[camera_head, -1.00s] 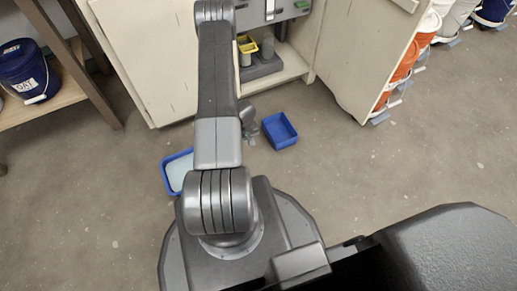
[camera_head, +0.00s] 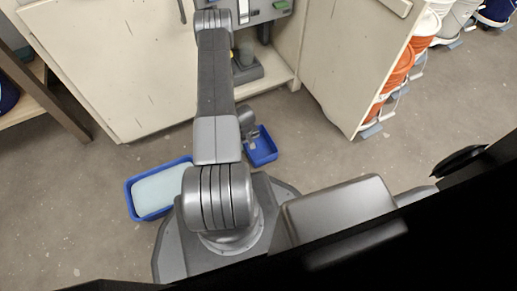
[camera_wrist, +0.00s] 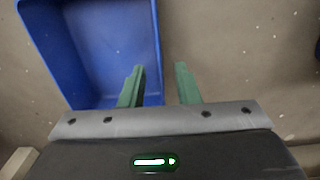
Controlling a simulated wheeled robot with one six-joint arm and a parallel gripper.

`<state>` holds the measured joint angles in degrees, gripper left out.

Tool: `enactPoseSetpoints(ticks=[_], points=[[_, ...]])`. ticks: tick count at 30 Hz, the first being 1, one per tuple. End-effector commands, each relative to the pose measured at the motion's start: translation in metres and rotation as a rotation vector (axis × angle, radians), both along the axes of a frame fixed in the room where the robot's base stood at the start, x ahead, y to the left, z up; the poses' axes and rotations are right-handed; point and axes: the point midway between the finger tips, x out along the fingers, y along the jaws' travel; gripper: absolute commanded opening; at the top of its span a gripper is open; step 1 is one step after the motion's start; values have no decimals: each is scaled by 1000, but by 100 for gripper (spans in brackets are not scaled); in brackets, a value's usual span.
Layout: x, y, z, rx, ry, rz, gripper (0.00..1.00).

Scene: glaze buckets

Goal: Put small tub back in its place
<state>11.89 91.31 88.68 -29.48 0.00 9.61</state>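A small blue tub (camera_head: 263,150) stands on the floor in front of the cabinet in the head view, partly hidden by my wrist. In the wrist view a blue tub (camera_wrist: 100,50) fills the upper left, and its inside looks empty. My gripper (camera_wrist: 160,84) is open, with its two green fingers apart. In the wrist view the left finger overlaps the tub's inside and the right finger lies over bare floor, with the tub's right wall between them. I cannot tell the height of the fingers or whether they touch. The fingers are not clear in the head view.
A wider blue tub with pale contents (camera_head: 158,190) stands on the floor left of my arm. An open cabinet with grey equipment (camera_head: 247,70) is behind. Orange buckets (camera_head: 392,75) stand at the right, and a wooden shelf (camera_head: 45,105) at the left.

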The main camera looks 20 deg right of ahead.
Motion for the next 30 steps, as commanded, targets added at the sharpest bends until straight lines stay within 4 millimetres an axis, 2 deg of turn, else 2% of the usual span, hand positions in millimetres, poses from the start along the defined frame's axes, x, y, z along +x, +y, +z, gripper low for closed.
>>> enactPoseSetpoints(ticks=[1, 7, 17, 22, 30], points=[[-2, 0, -12, 0, 1, 0, 29], [-5, 0, -34, 0, 1, 0, 29], [-4, 0, -39, 0, 0, 0, 29], [-4, 0, -39, 0, 0, 0, 0], [-4, 0, -39, 0, 0, 0, 0]])
